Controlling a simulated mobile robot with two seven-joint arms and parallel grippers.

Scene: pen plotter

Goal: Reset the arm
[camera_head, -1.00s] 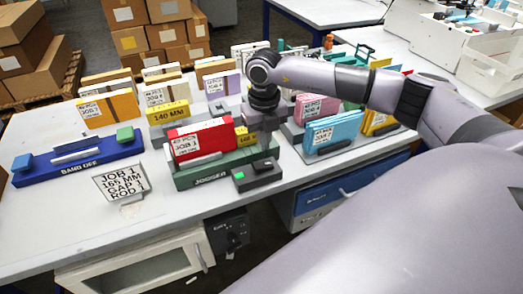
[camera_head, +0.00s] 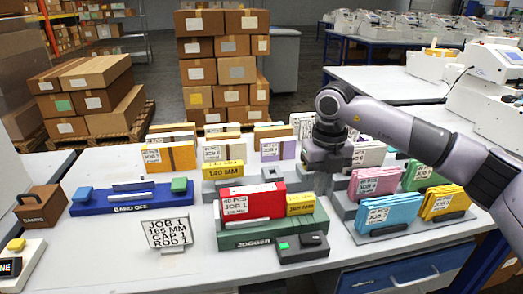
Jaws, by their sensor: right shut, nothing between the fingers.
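My right arm comes in from the right edge, and my right gripper (camera_head: 328,170) hangs pointing down behind and to the right of the jogger (camera_head: 270,234). It is shut and empty, apart from the red stack (camera_head: 262,203) labelled JOB 1. The red stack stands in the green jogger, with a yellow 340 MM block (camera_head: 300,204) beside it. A dark control box (camera_head: 308,246) with a green button (camera_head: 284,246) sits at the jogger's front right. My left gripper is not in view.
The blue BAND OFF bar (camera_head: 130,200) lies at left, and the JOB 1 sign (camera_head: 168,232) stands in front of it. Pink (camera_head: 375,183), light blue (camera_head: 390,214) and yellow (camera_head: 443,203) stacks stand at right.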

